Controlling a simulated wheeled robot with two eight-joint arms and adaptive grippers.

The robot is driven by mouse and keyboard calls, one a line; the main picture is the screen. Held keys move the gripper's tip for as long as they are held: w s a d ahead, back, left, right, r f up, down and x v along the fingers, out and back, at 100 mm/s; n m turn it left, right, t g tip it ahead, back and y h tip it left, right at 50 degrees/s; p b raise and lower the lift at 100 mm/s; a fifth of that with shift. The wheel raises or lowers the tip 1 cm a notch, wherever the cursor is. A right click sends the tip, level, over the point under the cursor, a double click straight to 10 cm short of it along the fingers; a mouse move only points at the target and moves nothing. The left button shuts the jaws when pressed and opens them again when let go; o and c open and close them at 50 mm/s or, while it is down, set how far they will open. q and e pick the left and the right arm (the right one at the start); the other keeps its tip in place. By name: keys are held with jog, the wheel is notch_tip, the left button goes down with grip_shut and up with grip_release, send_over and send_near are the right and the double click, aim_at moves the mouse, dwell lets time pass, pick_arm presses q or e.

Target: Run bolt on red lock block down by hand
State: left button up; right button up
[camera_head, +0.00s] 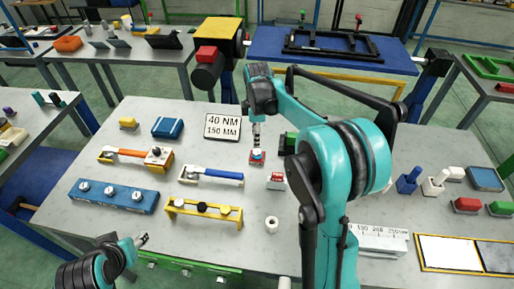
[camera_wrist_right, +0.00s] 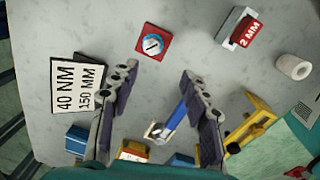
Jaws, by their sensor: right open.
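The red lock block (camera_head: 257,160) sits on the grey table near its middle. A round blue-and-white bolt top shows on it. In the right wrist view the red lock block (camera_wrist_right: 140,52) lies just past the fingertips, with the bolt top (camera_wrist_right: 153,44) facing the camera. My right gripper (camera_head: 257,140) is above the block in the head view, pointing down. In the right wrist view its fingers (camera_wrist_right: 158,76) are apart with nothing held between them. My left gripper (camera_head: 142,239) is low at the table's front left, away from the block; its jaw opening is too small to tell.
A 40 NM / 150 MM sign (camera_head: 223,127) stands behind left of the block. A red 2 MM block (camera_head: 276,181) and a white roll (camera_head: 272,225) are in front. A blue-handled wrench (camera_head: 212,175) lies to the left. My right arm hides table to the right.

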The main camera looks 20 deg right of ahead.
aim_at(257, 151)
jog(key=shift+w+d+f+n+g, duration=0.15)
jog(key=shift+w+d+f+n, duration=0.25)
jog(key=shift+w+f, duration=0.2)
jog(key=shift+w+d+f+n+g, duration=0.15)
jog(key=shift+w+d+f+n, duration=0.1)
jog(key=shift+w+f+n, duration=0.3)
notch_tip(257, 151, down, 8)
jog(key=shift+s+r+b, duration=0.1)
jog(key=shift+b, duration=1)
jog(key=shift+c, duration=0.4)
grip_shut()
